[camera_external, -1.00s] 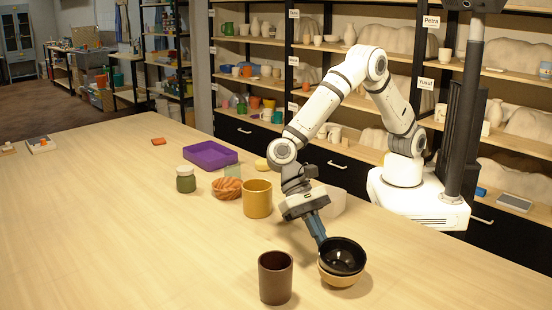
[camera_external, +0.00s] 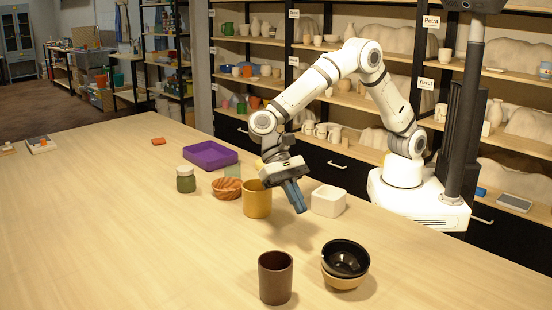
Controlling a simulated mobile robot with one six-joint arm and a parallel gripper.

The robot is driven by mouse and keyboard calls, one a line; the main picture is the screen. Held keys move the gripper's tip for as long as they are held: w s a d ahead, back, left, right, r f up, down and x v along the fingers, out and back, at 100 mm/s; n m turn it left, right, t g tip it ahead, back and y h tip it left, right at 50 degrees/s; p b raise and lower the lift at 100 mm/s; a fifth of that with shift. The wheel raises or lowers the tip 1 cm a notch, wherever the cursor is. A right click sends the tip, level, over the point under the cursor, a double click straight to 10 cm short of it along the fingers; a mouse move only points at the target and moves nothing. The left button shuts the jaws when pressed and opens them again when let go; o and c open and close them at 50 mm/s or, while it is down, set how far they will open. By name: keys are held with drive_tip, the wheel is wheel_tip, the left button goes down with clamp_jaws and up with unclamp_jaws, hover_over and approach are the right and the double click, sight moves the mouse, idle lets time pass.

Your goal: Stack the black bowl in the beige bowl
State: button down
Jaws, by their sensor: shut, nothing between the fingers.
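The black bowl (camera_external: 345,257) sits inside the beige bowl (camera_external: 342,281) on the table, near the front right. The black bowl looks slightly tilted, and its rim stands above the beige rim. My gripper (camera_external: 299,207) is shut and empty. It hangs above the table, up and left of the bowls and clear of them, close to the yellow mug and a white square bowl.
A dark brown cup (camera_external: 275,278) stands just left of the bowls. A yellow mug (camera_external: 257,200), a white square bowl (camera_external: 328,201), a wooden bowl (camera_external: 226,189), a green jar (camera_external: 185,180) and a purple tray (camera_external: 210,155) stand farther back.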

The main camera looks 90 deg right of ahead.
drive_tip(key=v, duration=0.3)
drive_tip(key=r+n+t+h+b, duration=0.1)
drive_tip(key=n+t+h, duration=0.35)
drive_tip(key=n, duration=2.15)
hover_over(336, 262)
drive_tip(key=g+h, duration=0.1)
drive_tip(key=h, duration=0.1)
drive_tip(key=s+a+r+n+t, duration=0.2)
drive_tip(key=s+a+n, duration=0.1)
drive_tip(key=n, duration=0.7)
drive_tip(key=shift+h, duration=0.25)
drive_tip(key=f, duration=0.8)
drive_tip(key=shift+w+f, duration=0.2)
drive_tip(key=shift+f, duration=0.2)
drive_tip(key=shift+w+d+f, duration=0.1)
drive_tip(key=shift+w+d, duration=0.9)
drive_tip(key=shift+d, duration=0.25)
drive_tip(key=shift+w+d+f+p, duration=0.1)
drive_tip(key=shift+w+d+p, duration=0.1)
drive_tip(key=shift+w+p, duration=0.1)
drive_tip(key=shift+w+d, duration=0.45)
drive_tip(key=shift+d, duration=0.25)
